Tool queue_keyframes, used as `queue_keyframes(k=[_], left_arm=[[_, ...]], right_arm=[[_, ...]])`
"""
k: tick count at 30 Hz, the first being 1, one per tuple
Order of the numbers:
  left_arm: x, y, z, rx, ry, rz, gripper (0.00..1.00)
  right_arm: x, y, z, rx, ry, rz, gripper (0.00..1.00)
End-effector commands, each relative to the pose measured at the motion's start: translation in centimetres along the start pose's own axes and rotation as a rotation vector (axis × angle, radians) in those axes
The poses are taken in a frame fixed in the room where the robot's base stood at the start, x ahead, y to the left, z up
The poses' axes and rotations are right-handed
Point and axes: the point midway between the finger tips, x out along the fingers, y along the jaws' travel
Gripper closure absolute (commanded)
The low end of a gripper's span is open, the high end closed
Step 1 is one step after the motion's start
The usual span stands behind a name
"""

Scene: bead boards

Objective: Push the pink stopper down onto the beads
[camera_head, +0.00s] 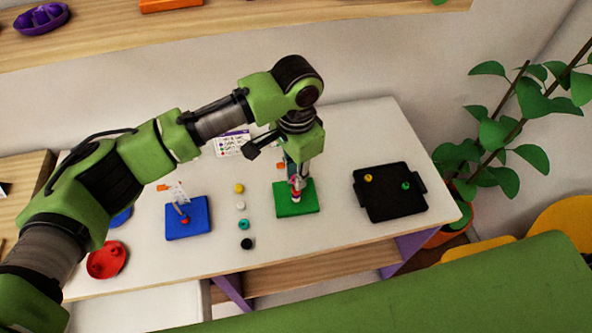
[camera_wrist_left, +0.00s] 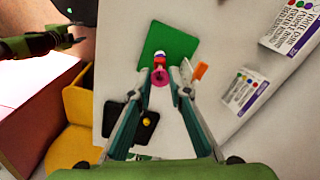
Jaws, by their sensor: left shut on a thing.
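The green board (camera_head: 302,208) lies on the table, and it also shows in the wrist view (camera_wrist_left: 178,38). A short stack of beads (camera_wrist_left: 159,60) with white, red and blue parts stands on it. My left gripper (camera_head: 296,178) points down over this board. In the wrist view its fingertips (camera_wrist_left: 160,75) are shut on the pink stopper (camera_wrist_left: 160,80), which looks like a round ring. The stopper lines up with the beads. Whether it touches them cannot be told from these angles. The post is mostly hidden by the stopper and fingers.
A blue board (camera_head: 190,228) with a red bead stands left, and a black tray (camera_head: 385,212) with a yellow and a green bead right. Several loose beads (camera_head: 241,206) lie in a row between the boards. A red dish (camera_head: 106,268) is near the front left.

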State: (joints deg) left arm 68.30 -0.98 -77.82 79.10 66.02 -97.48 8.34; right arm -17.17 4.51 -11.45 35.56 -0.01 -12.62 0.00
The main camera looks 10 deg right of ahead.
Motion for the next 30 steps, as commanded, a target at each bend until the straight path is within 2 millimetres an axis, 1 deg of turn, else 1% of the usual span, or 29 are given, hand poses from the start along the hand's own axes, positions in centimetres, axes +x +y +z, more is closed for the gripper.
queue_keyframes(k=[4,17,30], left_arm=[[0.3,0.0,0.0,0.0,0.0,0.0,0.9],[0.5,0.0,0.0,0.0,0.0,-0.001,0.9],[1.8,0.0,0.0,0.0,0.0,0.001,0.9]], right_arm=[[-0.2,0.0,0.0,0.0,0.0,0.0,0.6],[-0.1,0.0,0.0,0.001,0.0,0.0,0.6],[0.2,0.0,0.1,0.0,0.0,0.001,0.6]])
